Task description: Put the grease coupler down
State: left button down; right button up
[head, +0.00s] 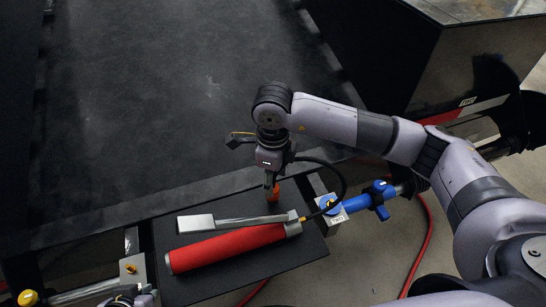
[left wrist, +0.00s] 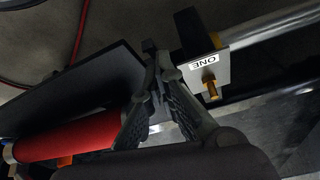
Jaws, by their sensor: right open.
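A red grease gun (head: 225,248) with a grey lever (head: 240,221) lies on a small black shelf. Its black hose (head: 341,180) loops up to my right gripper. The coupler at the hose end is too small and dark to make out, hidden around the right fingers. My left gripper (head: 132,298) is at the lower left, partly cut off. In the left wrist view its fingertips (left wrist: 157,52) meet with nothing seen between them; the red barrel (left wrist: 65,138) shows beside it.
A metal block with a brass fitting (head: 132,268) sits left of the shelf; its plate reads ONE in the left wrist view (left wrist: 208,70). A red hose (head: 423,245) runs on the floor. The dark trailer deck (head: 180,90) is clear.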

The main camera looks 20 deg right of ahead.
notch_tip(320, 180, up, 4)
jog(key=shift+p, duration=0.3)
pick_arm(q)
jog(key=s, duration=0.1)
jog(key=s+a+g, duration=0.1)
jog(key=s, duration=0.1)
jog(key=shift+s+r+g, duration=0.1)
jog(key=shift+g, duration=0.2)
pick_arm(e)
notch_tip(320, 180, up, 3)
jog(key=shift+r, duration=0.2)
